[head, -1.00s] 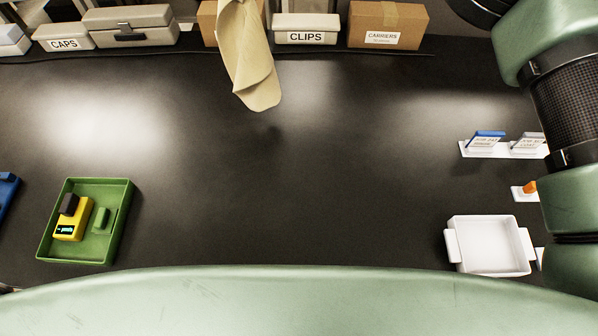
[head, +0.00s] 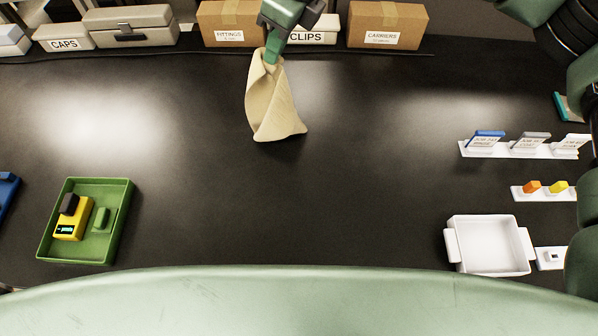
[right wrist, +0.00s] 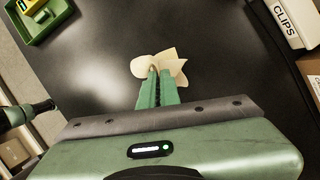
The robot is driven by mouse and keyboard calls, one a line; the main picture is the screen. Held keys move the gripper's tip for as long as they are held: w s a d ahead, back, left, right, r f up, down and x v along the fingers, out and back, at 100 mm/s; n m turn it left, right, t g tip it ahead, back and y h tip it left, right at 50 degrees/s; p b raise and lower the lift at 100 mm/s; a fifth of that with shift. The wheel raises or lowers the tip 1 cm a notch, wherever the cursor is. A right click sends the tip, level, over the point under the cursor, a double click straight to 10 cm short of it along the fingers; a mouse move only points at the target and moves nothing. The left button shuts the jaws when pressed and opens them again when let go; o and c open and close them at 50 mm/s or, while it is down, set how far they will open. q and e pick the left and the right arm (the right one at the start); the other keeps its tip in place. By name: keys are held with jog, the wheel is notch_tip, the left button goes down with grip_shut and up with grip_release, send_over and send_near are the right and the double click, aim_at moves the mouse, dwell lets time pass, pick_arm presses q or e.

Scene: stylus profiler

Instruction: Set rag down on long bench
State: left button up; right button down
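The beige rag (head: 274,108) hangs from my right gripper (head: 270,58) over the back middle of the long black bench (head: 300,210). The gripper's green fingers are shut on the rag's top, and its folds spread wider towards the lower edge. I cannot tell whether that edge touches the bench. In the right wrist view, the rag (right wrist: 172,66) shows just beyond the closed fingertips (right wrist: 154,74), with dark bench around it. My left gripper is not in view.
Boxes stand along the back, including the FITTINGS box (head: 231,24) and CARRIERS box (head: 388,25). A green tray (head: 123,215) is at front left. A white tray (head: 490,270) and small labelled stands (head: 500,150) are at right. The bench's middle is clear.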

jog(key=s+d+f, duration=0.4)
jog(key=s+f, duration=0.4)
jog(key=s+d+f, duration=0.5)
jog(key=s+f, duration=0.3)
jog(key=s+d+f, duration=0.4)
jog(key=s+f, duration=0.4)
jog(key=f, duration=0.1)
jog(key=shift+d, duration=0.25)
jog(key=shift+w, duration=0.1)
jog(key=c, duration=1.2)
grip_release()
jog(key=shift+r, duration=0.1)
